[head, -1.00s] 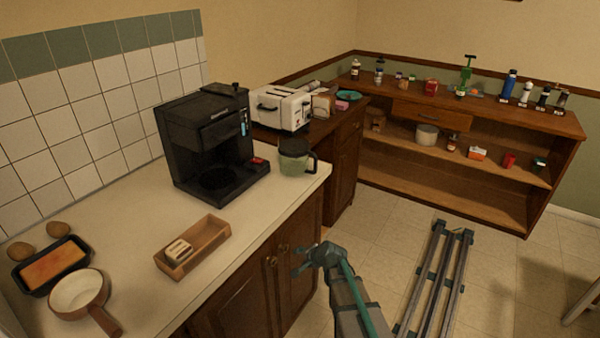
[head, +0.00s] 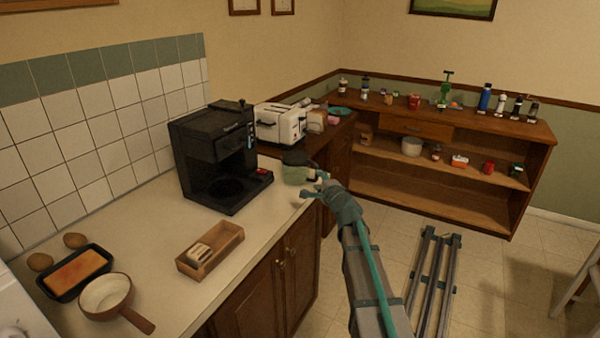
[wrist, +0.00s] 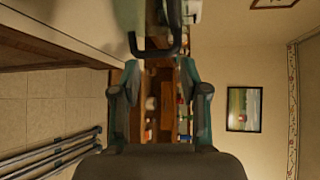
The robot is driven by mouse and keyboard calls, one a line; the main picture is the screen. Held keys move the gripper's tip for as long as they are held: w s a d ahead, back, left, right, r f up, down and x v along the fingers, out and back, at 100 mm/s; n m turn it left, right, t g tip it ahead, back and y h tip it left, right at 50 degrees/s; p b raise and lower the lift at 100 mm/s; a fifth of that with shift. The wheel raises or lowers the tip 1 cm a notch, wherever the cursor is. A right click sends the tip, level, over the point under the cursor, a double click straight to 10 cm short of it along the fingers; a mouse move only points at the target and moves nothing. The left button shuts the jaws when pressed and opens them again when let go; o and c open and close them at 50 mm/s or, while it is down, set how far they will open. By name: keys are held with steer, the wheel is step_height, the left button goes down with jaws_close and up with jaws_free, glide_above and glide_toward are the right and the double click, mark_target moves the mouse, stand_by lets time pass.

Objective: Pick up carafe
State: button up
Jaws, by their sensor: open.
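The carafe (head: 297,174) has a dark lid, a dark handle and a pale green body. It stands upright on the counter near its right edge, to the right of the black coffee maker (head: 215,155). My gripper (head: 312,188) is beside the carafe on its handle side and partly covers it. In the wrist view my gripper (wrist: 160,66) is open, with its two fingers apart. The carafe's dark handle (wrist: 157,51) shows ahead, between the fingertips, and part of the pale green body (wrist: 128,16) is at the top. Whether a finger touches the handle is not clear.
A white toaster (head: 281,123) stands behind the carafe. A wooden box (head: 225,254), a loaf pan (head: 43,287) and a saucepan (head: 106,293) sit nearer on the counter. A wooden shelf unit (head: 460,193) lines the back wall.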

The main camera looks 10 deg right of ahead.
mark_target(312, 163)
steer(key=shift+m+t, duration=0.3)
steer(key=x, duration=0.3)
steer(key=r+p+x, duration=0.1)
steer(key=x, duration=0.3)
steer(key=r+p+x, duration=0.1)
steer(key=x, duration=0.2)
steer(key=shift+w+d+r, duration=0.1)
steer(key=shift+w+d, duration=0.25)
steer(key=shift+w, duration=0.25)
jaws_close()
